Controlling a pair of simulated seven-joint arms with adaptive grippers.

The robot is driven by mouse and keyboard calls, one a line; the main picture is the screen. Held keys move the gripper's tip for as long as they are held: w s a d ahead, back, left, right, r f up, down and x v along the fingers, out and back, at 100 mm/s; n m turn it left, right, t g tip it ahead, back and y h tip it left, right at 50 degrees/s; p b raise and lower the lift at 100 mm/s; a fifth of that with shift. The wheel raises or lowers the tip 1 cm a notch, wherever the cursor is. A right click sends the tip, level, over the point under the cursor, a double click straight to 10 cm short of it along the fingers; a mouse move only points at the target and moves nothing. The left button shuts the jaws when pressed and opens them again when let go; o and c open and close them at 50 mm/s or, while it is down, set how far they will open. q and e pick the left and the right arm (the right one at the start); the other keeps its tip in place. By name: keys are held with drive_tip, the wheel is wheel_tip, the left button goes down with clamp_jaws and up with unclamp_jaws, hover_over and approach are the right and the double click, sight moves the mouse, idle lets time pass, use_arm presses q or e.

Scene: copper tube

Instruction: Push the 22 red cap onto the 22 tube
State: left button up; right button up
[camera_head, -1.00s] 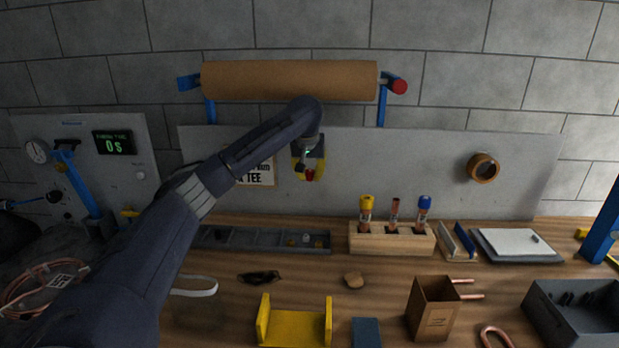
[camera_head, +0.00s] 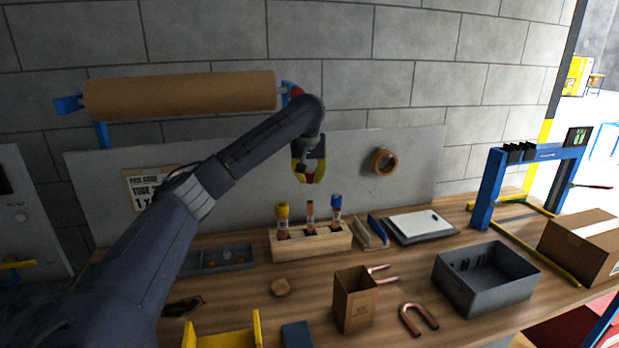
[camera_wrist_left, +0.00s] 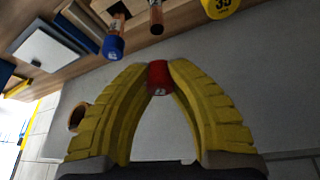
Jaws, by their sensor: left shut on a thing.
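My left gripper (camera_head: 309,178) has yellow fingers closed on the red cap (camera_wrist_left: 158,78), which sits at the fingertips in the left wrist view. In the head view the gripper hangs above the wooden block (camera_head: 300,246), over the middle tube. That bare copper tube (camera_head: 310,214) stands upright with an uncapped top. It also shows in the left wrist view (camera_wrist_left: 155,17), apart from the red cap. A yellow-capped tube (camera_head: 283,222) and a blue-capped tube (camera_head: 336,212) stand on either side of it. My right gripper is not in view.
A grey bin (camera_head: 485,280), a brown box (camera_head: 355,300) with copper pieces, a copper U-bend (camera_head: 418,320) and a clipboard (camera_head: 422,227) are on the bench. A panel with a tape roll (camera_head: 384,161) stands behind. A blue frame (camera_head: 490,190) is at right.

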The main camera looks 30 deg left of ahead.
sight(310, 202)
use_arm(q)
drive_tip(key=shift+f, duration=0.1)
idle(0.4)
drive_tip(key=shift+f, duration=2.7)
drive_tip(key=shift+f, duration=1.9)
drive_tip(key=o, duration=0.7)
drive_tip(key=shift+o, duration=0.2)
drive_tip(key=shift+s+r, duration=0.1)
drive_tip(key=v, duration=1.1)
drive_tip(key=shift+s+d+r, duration=0.2)
drive_tip(key=shift+s+r, duration=0.05)
drive_tip(key=shift+s, duration=0.05)
